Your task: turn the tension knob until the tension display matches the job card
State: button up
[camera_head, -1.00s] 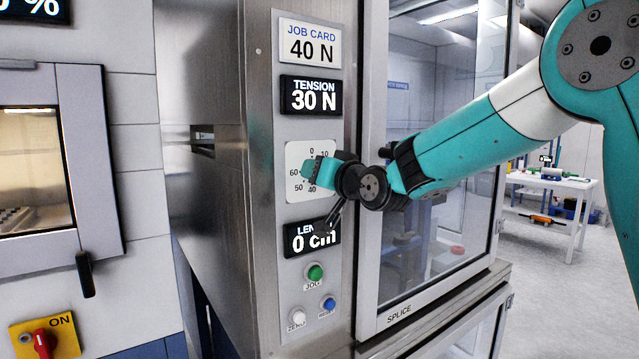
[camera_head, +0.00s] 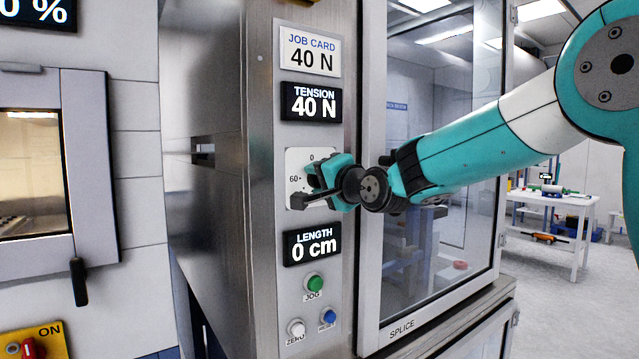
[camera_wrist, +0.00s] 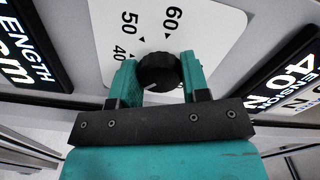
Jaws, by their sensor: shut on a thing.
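The job card (camera_head: 310,50) reads 40 N at the top of the steel panel. The tension display (camera_head: 311,102) below it reads 40 N; part of it also shows in the wrist view (camera_wrist: 290,80). The black tension knob (camera_wrist: 160,71) sits on a white dial plate (camera_wrist: 205,25) with 60, 50 and 40 marks visible. My gripper (camera_wrist: 158,75) is shut on the knob, one teal finger on each side. In the head view my gripper (camera_head: 322,180) covers the knob and much of the dial.
The length display (camera_head: 311,243) below the dial reads 0 cm. Green jog (camera_head: 314,283), white zero (camera_head: 296,328) and blue reset (camera_head: 328,317) buttons sit under it. A glass splice door (camera_head: 440,230) is close at right, behind my arm.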

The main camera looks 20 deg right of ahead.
jog(key=shift+m, duration=0.4)
jog(key=o, duration=0.9)
jog(key=b+v, duration=0.5)
jog(key=v, duration=1.2)
jog(key=shift+s, duration=0.15)
